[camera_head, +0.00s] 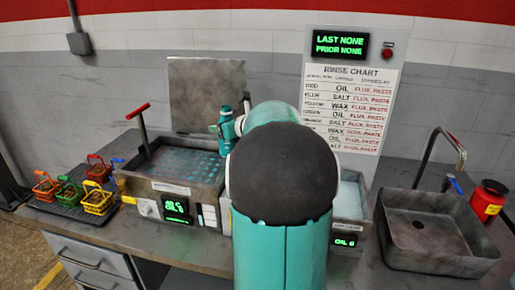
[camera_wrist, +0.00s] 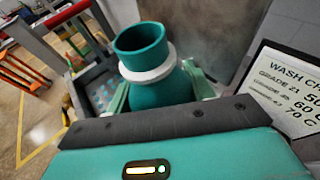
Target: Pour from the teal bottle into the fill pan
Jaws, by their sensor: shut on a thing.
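The teal bottle (camera_head: 226,128) shows in the head view just left of my arm, above the right side of the left tank. It looks close to upright. In the wrist view the bottle (camera_wrist: 150,75) has an open, wide mouth and a white neck ring. My gripper (camera_wrist: 160,92) is shut on it, with one pale green finger on each side. In the head view my arm hides most of the gripper. No pan is labelled as the fill pan; the open left tank (camera_head: 207,190) has a perforated bluish inside, and my arm covers much of the right tank (camera_head: 349,214).
Several small coloured baskets (camera_head: 97,201) stand on a dark tray at left. A red-handled lever (camera_head: 140,124) rises at the left tank. A raised lid (camera_head: 205,90) stands behind it. A sink (camera_head: 432,232) with a tap and a red container (camera_head: 488,201) are at right.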

